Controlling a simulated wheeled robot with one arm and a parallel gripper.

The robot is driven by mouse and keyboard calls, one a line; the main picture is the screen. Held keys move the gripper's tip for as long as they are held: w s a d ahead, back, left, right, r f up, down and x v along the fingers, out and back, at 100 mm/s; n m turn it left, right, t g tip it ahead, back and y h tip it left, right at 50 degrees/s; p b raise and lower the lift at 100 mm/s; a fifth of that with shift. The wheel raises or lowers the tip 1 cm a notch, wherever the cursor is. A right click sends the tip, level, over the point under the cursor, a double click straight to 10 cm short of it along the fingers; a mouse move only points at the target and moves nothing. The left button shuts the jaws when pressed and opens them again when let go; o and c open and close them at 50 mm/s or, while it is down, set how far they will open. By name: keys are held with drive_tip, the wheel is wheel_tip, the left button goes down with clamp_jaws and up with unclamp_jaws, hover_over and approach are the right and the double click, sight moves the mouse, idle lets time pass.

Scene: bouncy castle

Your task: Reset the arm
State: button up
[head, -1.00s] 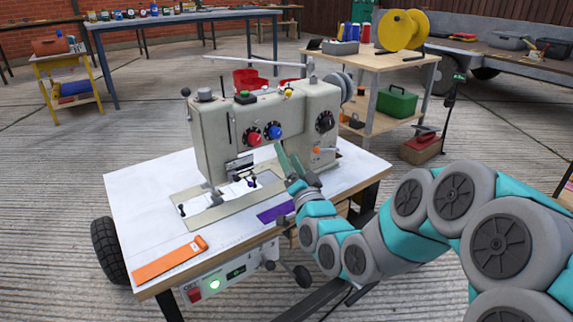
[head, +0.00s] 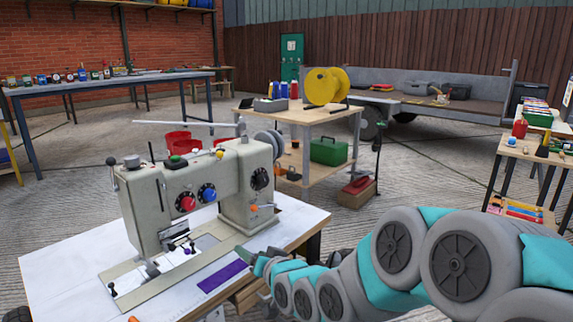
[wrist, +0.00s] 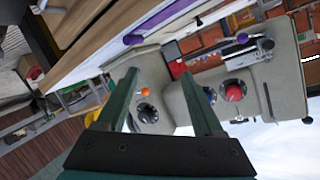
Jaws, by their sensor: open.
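My gripper (wrist: 160,98) is open and empty in the wrist view, its two green fingers apart. Behind the fingers, the sewing machine (wrist: 262,80) fills much of that view, turned over by the camera's tilt. In the head view my gripper (head: 258,255) is small and low, at the right edge of the machine table, with my grey and teal arm stretching to the lower right. The sewing machine (head: 150,205) stands on the white table top (head: 60,265). A purple strip (head: 222,276) lies on the table, left of my gripper.
A wooden bench (head: 325,113) with a yellow reel (head: 320,86) and a green case (head: 328,151) stands behind. A table with colourful items (head: 530,152) is at the right. A long blue-grey table (head: 110,85) is at the back left. Concrete floor lies open between them.

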drive_tip(key=s+d+f+g+h, duration=0.3)
drive_tip(key=s+d, duration=0.3)
drive_tip(key=d, duration=0.1)
drive_tip(key=s+d+f+g+h, duration=0.2)
drive_tip(key=s+d+f, duration=0.1)
drive_tip(key=s+d, duration=0.35)
drive_tip(key=s+d+g+h, duration=0.1)
drive_tip(key=s+d+g, duration=0.2)
drive_tip(key=s, duration=0.6)
drive_tip(key=s+d+g, duration=0.3)
drive_tip(key=s+d, duration=0.1)
drive_tip(key=s, duration=0.5)
drive_tip(key=s+d+r+g+h, duration=0.1)
drive_tip(key=s+d+g, duration=0.2)
drive_tip(key=s, duration=0.6)
drive_tip(key=shift+d+h, duration=0.25)
drive_tip(key=shift+h, duration=0.05)
wheel_tip(320, 180, up, 13)
drive_tip(key=p, duration=1.3)
drive_tip(key=shift+w+f, duration=0.1)
